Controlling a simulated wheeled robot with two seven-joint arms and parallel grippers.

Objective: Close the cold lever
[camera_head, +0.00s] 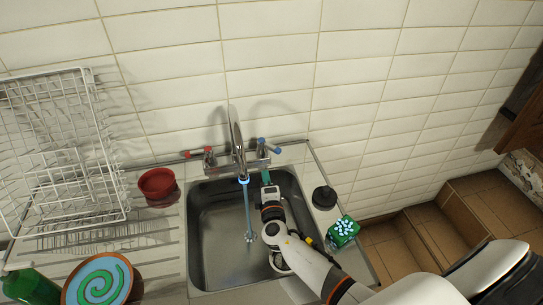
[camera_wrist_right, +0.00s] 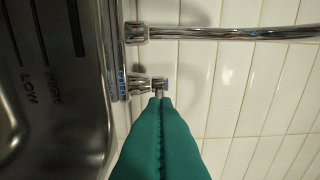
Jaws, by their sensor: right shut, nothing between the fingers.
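The tap (camera_head: 237,140) stands behind the sink, with a bluish water stream (camera_head: 247,212) running from its spout into the basin. The cold lever (camera_head: 271,148) is blue-marked, on the right side of the tap, and points right and slightly forward. The red lever (camera_head: 196,153) is on the left side. My right gripper (camera_head: 265,176) is shut and empty, its teal fingertips just in front of and below the cold lever. In the right wrist view, the shut green fingers (camera_wrist_right: 161,101) point at the chrome cold valve (camera_wrist_right: 148,84) and overlap its lower part; I cannot tell whether they touch. My left gripper is out of view.
The steel sink (camera_head: 215,262) lies under my right forearm. A red pot (camera_head: 158,187) and a white dish rack (camera_head: 60,150) stand to the left. A black round object (camera_head: 324,196) and a green patterned item (camera_head: 342,231) sit to the right. The tiled wall (camera_head: 350,60) is close behind.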

